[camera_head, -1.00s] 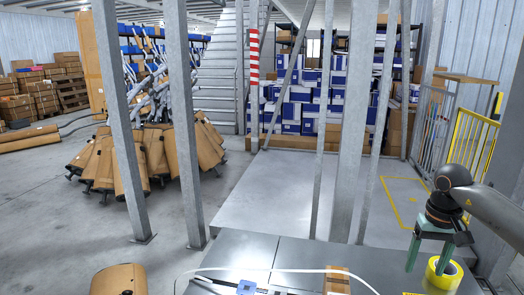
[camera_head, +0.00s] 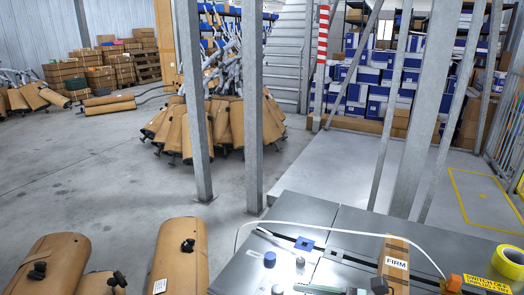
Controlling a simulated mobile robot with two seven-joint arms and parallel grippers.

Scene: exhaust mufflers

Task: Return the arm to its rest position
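Neither of my grippers shows clearly in the head view, and no arm of mine can be made out. The grey worktable (camera_head: 345,232) stands at the lower right. On it a roll of yellow tape (camera_head: 509,261) sits at the right edge, with a cardboard box marked FIRM (camera_head: 394,262) to its left. A teal strip (camera_head: 322,289) is cut off at the bottom edge; I cannot tell what it belongs to.
Wrapped brown mufflers (camera_head: 178,258) stand at the lower left, near the table. Grey steel posts (camera_head: 249,110) rise behind the table. More mufflers (camera_head: 225,125) are piled beyond them. The floor (camera_head: 85,175) at left is open.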

